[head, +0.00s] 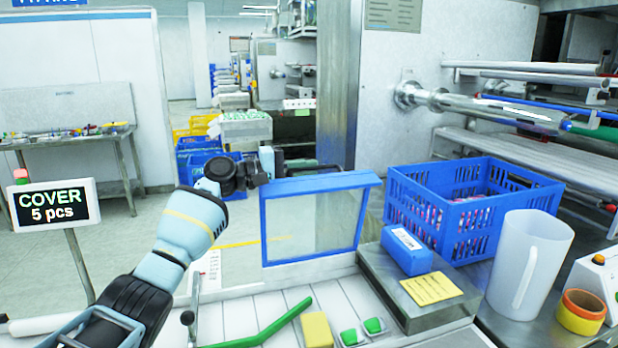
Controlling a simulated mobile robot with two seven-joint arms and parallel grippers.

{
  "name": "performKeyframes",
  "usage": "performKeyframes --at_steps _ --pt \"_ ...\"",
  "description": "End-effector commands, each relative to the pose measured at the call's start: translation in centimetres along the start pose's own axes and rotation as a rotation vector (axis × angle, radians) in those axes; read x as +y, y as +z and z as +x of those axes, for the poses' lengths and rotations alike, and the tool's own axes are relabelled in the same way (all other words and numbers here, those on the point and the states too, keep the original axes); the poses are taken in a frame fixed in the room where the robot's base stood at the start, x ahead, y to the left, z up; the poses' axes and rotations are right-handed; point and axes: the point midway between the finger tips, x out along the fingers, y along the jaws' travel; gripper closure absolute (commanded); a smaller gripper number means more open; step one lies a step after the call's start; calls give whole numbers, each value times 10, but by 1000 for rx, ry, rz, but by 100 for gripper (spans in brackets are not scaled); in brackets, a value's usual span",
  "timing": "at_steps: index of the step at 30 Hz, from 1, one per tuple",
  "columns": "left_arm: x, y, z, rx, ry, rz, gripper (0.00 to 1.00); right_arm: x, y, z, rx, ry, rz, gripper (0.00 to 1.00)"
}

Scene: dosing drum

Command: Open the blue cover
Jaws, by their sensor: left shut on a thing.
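The blue cover (265,228) is a blue frame with a clear panel, standing raised at a tilt in the middle of the head view. Its lower edge is near the white work surface. My left gripper (270,170) is at the cover's upper left corner, shut on the frame there. The fingertips are small and partly hidden, so the exact grip is hard to see. My right gripper is not in view.
A blue crate (478,225) with packed items stands right of the cover. A blue block (406,252), yellow card (431,288), white jug (528,265) and tape rolls (581,312) are nearby. A green stick (266,331) and yellow block (316,330) lie in front. A "COVER 5 pcs" sign (54,204) stands left.

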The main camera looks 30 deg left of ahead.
Motion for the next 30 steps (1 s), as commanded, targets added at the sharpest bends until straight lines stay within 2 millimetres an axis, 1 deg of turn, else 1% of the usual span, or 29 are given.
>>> performKeyframes --at_steps 1,9,23,24,28,30 --pt "5 -4 0 2 8 -15 100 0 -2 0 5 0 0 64" --pt "4 -14 0 2 6 -66 100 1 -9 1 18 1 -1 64" --pt "4 -16 -1 3 5 -74 100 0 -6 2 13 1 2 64" --pt "4 -16 -1 3 5 -74 85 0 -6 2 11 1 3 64" --pt "3 -16 -1 3 3 -74 68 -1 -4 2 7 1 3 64" --pt "2 -16 0 2 2 -75 67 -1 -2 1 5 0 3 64"
